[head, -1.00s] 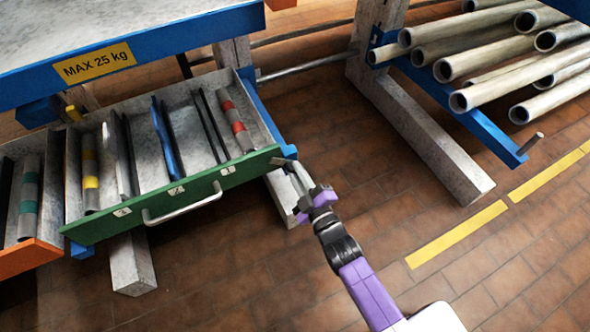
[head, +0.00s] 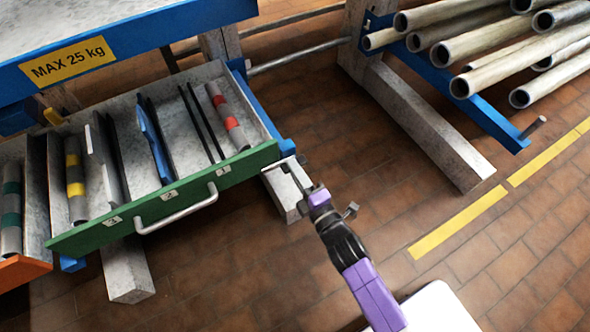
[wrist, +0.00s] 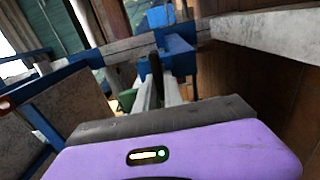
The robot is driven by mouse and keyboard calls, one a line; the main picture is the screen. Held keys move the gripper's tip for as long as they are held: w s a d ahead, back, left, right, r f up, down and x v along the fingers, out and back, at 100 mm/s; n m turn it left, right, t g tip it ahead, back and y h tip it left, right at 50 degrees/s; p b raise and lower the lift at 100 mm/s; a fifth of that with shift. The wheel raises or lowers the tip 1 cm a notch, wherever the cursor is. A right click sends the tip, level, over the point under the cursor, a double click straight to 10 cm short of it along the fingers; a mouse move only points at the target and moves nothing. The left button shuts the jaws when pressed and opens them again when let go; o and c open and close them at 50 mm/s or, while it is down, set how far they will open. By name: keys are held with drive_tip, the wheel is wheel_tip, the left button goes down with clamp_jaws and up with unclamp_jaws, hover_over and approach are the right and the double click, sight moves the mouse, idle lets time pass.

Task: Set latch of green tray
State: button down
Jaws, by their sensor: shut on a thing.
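The green tray (head: 160,203) is a pulled-out drawer under the blue-edged bench, with a green front, a metal handle (head: 177,212) and numbered labels. A short light metal bar, seemingly its latch (head: 277,165), lies at the front's right end. My gripper (head: 291,168) is at this bar and shut on it; the tips are small in the head view, so the exact grip is unclear. In the wrist view the fingers (wrist: 152,94) reach forward to a blue bracket (wrist: 165,58). The latch cannot be clearly told apart there.
The tray holds banded rollers (head: 228,118), dark rods and a blue part (head: 154,140). An orange-fronted tray (head: 22,269) sits at left. A rack of pipes (head: 500,70) stands at right, with a grey foot beam (head: 430,135). Brick floor with a yellow line (head: 460,222) lies open between.

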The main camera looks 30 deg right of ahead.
drive_tip(key=shift+a, duration=0.1)
idle(0.4)
drive_tip(key=c, duration=1.4)
unclamp_jaws()
drive_tip(key=shift+c, duration=0.2)
drive_tip(key=s+p, duration=0.2)
drive_tip(key=s, duration=0.5)
drive_tip(key=shift+s, duration=0.4)
